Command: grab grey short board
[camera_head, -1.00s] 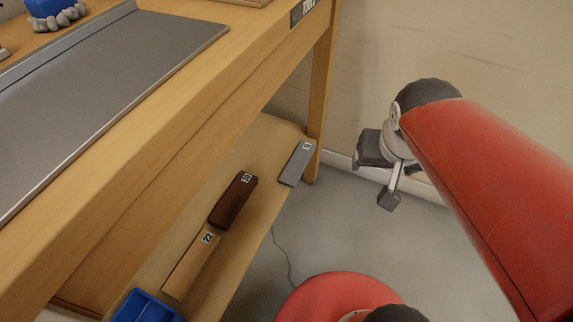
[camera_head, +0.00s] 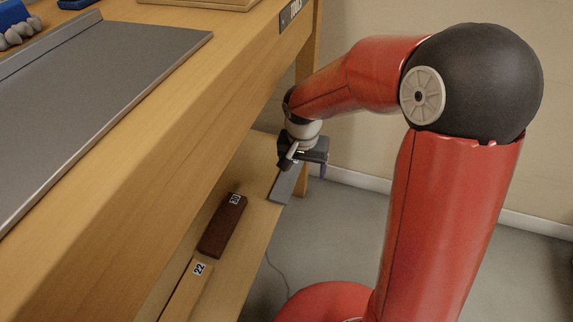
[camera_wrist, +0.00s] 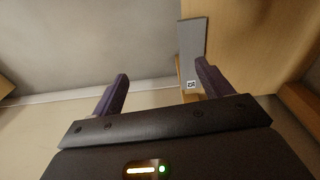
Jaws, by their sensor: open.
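The grey short board (camera_head: 285,186) lies on the lower wooden shelf near its far end in the head view, partly hidden by my gripper. The wrist view shows the grey board (camera_wrist: 191,48) with its small number tag, ahead of the right finger at the edge of the wooden surface. My gripper (camera_head: 292,162) hangs just above the far end of the board. In the wrist view my gripper (camera_wrist: 163,85) is open, with its two dark fingers wide apart and nothing between them. The board looks off toward the right finger.
A dark brown board (camera_head: 222,226) and a light wooden board tagged 22 (camera_head: 187,291) lie nearer on the shelf (camera_head: 236,262). The bench top (camera_head: 190,110) overhangs the shelf, and a bench leg (camera_head: 312,60) stands close by my gripper. Open floor (camera_head: 340,235) lies to the right.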

